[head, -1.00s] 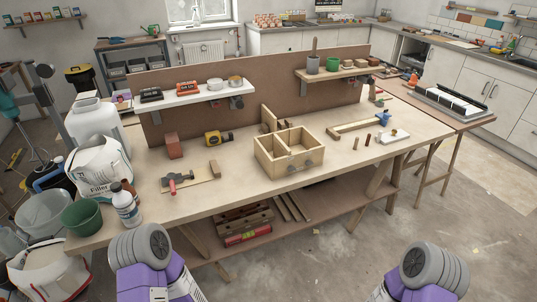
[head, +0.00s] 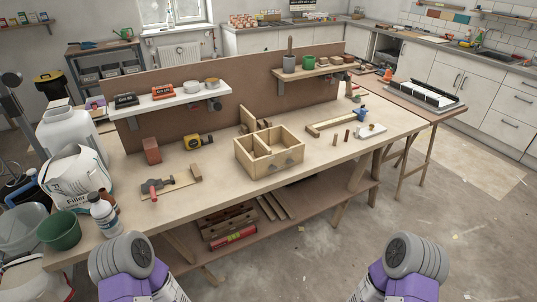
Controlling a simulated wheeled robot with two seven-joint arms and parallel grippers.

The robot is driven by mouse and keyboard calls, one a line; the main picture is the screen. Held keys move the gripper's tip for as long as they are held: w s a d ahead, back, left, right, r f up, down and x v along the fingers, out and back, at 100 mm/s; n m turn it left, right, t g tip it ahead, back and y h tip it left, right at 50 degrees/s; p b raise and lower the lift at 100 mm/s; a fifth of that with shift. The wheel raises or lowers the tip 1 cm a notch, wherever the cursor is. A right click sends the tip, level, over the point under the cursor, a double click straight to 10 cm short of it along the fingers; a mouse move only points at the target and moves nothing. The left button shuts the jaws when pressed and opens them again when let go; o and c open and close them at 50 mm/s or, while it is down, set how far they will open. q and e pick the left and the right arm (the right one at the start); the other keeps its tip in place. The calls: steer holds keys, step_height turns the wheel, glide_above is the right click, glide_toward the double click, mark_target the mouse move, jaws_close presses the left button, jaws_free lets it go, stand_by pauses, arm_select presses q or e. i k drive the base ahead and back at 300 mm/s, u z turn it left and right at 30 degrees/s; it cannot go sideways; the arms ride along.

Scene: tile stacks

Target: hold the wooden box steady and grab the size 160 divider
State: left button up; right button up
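The wooden box (head: 255,172) stands open-topped on the workbench, near its front edge at the middle of the head view. Thin upright wooden pieces (head: 247,120) stand just behind the box. They may be dividers, but no size marking is readable, so I cannot tell which is the 160. Only grey and purple links of my two arms show at the bottom edge, well short of the box. Neither gripper is in view.
Bare bench surrounds the box's front.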

mark_target(261, 149)
steer(key=k, duration=1.3)
steer(key=z, duration=0.95)
steer(key=i, duration=3.1)
steer(key=u, duration=1.05)
